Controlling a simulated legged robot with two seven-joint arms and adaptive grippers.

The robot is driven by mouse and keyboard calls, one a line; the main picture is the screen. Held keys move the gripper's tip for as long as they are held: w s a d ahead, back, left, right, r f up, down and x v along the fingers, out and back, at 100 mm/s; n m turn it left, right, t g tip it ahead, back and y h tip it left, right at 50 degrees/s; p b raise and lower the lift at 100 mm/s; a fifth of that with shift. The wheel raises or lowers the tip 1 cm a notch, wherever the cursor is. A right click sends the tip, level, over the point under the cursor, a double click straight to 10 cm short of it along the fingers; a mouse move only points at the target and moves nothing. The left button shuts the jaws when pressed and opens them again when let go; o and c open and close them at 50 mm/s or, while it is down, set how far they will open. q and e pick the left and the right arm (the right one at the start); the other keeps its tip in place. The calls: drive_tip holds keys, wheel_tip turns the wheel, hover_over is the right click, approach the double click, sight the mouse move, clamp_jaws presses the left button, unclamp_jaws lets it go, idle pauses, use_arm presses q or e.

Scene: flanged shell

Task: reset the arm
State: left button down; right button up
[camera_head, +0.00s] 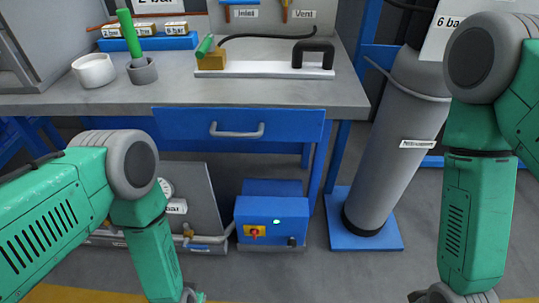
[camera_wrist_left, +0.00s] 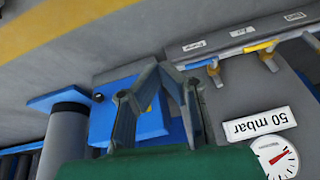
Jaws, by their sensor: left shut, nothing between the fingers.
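My left arm (camera_head: 75,205), green with grey joints, comes in from the left in the head view. It bends down in front of the bench, and its gripper is cut off below the frame. In the left wrist view my left gripper (camera_wrist_left: 160,70) has its fingertips together with nothing between them. Behind it are the blue box (camera_wrist_left: 128,100) and a grey panel with a gauge (camera_wrist_left: 278,160). My right arm (camera_head: 478,205) hangs down at the right of the head view. Only grey wrist parts show at its lower end; its gripper is out of frame.
The grey workbench (camera_head: 270,92) has a blue drawer (camera_head: 185,122) in front. A blue box (camera_head: 272,220) with a red-yellow switch stands on the floor beneath. A grey cylinder (camera_head: 395,150) stands upright on a blue base at right. Blue and yellow valve handles (camera_wrist_left: 259,46) show in the wrist view.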

use_arm(q)
drive_tip(key=s+a+r+g+p, duration=0.1)
drive_tip(key=s+a+r+p, duration=0.2)
drive_tip(key=r, duration=0.9)
drive_tip(key=s+a+r+g+p, duration=0.2)
drive_tip(key=s+r, duration=0.6)
drive_tip(key=r, duration=0.4)
drive_tip(key=shift+s+a+n+g+p, duration=0.25)
drive_tip(key=shift+a+n+p, duration=0.2)
drive_tip(key=shift+a, duration=0.65)
drive_tip(key=shift+w, duration=0.15)
